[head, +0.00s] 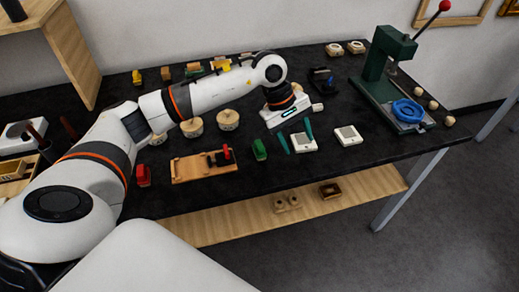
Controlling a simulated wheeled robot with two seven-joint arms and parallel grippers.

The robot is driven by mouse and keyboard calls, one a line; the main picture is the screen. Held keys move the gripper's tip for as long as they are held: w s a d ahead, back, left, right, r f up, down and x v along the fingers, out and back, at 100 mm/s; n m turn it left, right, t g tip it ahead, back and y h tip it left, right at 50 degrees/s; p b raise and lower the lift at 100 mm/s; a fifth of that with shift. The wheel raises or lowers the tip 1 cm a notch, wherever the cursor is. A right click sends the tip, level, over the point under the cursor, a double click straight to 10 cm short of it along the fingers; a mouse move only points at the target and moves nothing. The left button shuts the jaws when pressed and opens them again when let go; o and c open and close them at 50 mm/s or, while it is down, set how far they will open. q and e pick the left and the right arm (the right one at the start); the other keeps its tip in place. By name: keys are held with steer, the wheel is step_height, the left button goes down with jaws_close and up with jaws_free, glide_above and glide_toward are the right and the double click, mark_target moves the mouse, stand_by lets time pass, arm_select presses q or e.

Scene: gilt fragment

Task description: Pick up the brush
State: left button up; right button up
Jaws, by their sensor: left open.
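I cannot tell for certain which thing is the brush; no shape in the head view reads clearly as one, and it may be hidden or too small. My left gripper (296,137) hangs over the middle of the dark bench, its two teal fingers apart and pointing down toward the front edge. It is open, with nothing visibly held. A white square piece with a grey centre (304,142) shows between and beside the fingers; I cannot tell how far below them it lies. My right gripper is not in view.
A green press with a red-knobbed lever (380,70) stands at the right with a blue ring (408,110). Near the gripper are a green block (259,149), a second white square (348,135) and a wooden board (190,169). Round wooden pieces (228,119) stand behind. Bare bench lies front right.

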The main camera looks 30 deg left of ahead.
arm_select(q)
steer(key=a+r+y, duration=0.2)
steer(key=a+y, duration=0.3)
steer(key=a, duration=0.6)
steer(key=p, duration=0.2)
glide_above(259, 143)
steer(key=shift+m+g, duration=0.3)
steer(key=shift+g, duration=0.1)
step_height(259, 143, down, 6)
steer(key=shift+s+a+f, duration=0.1)
steer(key=shift+a, duration=0.05)
step_height(259, 143, down, 5)
steer(key=shift+r+p, duration=0.1)
steer(key=shift+p, duration=1.05)
steer(key=shift+f, duration=0.3)
steer(key=c, duration=1.1)
